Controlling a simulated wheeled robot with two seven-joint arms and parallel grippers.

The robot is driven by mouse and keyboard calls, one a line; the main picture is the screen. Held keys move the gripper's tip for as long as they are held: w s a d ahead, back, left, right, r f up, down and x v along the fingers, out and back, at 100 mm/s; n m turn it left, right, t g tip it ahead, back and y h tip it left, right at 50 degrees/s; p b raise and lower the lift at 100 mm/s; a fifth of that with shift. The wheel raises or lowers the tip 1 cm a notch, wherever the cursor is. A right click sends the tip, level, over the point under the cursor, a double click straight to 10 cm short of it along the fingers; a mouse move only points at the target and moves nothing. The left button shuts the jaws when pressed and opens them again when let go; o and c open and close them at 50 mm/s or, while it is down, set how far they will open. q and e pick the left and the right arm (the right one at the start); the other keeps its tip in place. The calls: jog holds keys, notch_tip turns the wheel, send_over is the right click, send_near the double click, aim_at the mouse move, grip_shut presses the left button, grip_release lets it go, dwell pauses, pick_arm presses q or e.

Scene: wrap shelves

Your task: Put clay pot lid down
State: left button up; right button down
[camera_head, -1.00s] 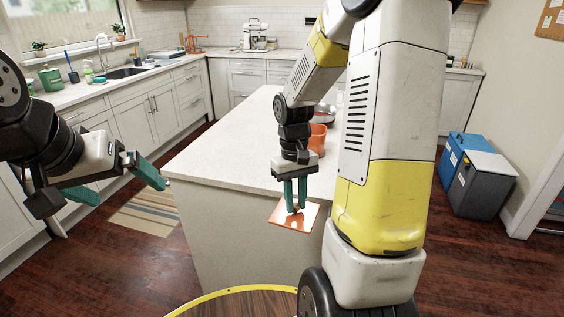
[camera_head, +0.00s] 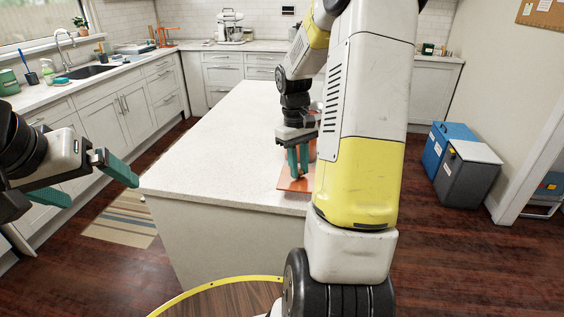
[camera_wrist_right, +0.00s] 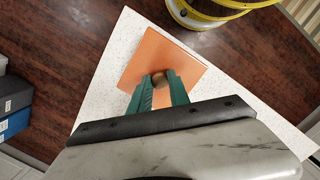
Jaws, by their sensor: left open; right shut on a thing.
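The clay pot lid is a flat orange square with a round brown knob. In the head view the lid (camera_head: 293,184) is at the near edge of the white island countertop (camera_head: 215,150), partly hidden by my right arm. In the right wrist view the lid (camera_wrist_right: 190,62) appears over the countertop near its corner. My right gripper (camera_head: 298,172) is shut on the lid's knob (camera_wrist_right: 160,80). I cannot tell whether the lid touches the countertop. My left gripper (camera_head: 95,190) is open and empty, left of the island.
An orange pot, mostly hidden, stands behind my right gripper on the island. The left part of the countertop is clear. A blue bin (camera_head: 440,145) and a grey bin (camera_head: 468,175) stand on the floor at right. Cabinets with a sink (camera_head: 92,71) line the left wall.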

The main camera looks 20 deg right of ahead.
aim_at(301, 172)
jog(key=w+d, duration=0.2)
jog(key=shift+w+f, duration=0.15)
jog(key=shift+w, duration=0.25)
jog(key=shift+s+a+f, duration=0.1)
jog(key=shift+f, duration=1.65)
jog(key=shift+f, duration=0.15)
jog(key=c, duration=1.2)
grip_release()
jog(key=shift+c, duration=0.2)
notch_tip(301, 172, up, 12)
jog(key=w, duration=0.2)
jog(key=s+a+r+t, duration=0.4)
jog(key=s+a+r, duration=0.4)
jog(key=s+a, duration=0.15)
jog(key=s+a+m+t+y, duration=0.2)
jog(key=s+a+t, duration=0.2)
jog(key=s+a, duration=0.3)
jog(key=s+r, duration=0.1)
jog(key=s, duration=0.2)
jog(key=shift+s+a+y, duration=0.15)
jog(key=shift+s+y, duration=0.15)
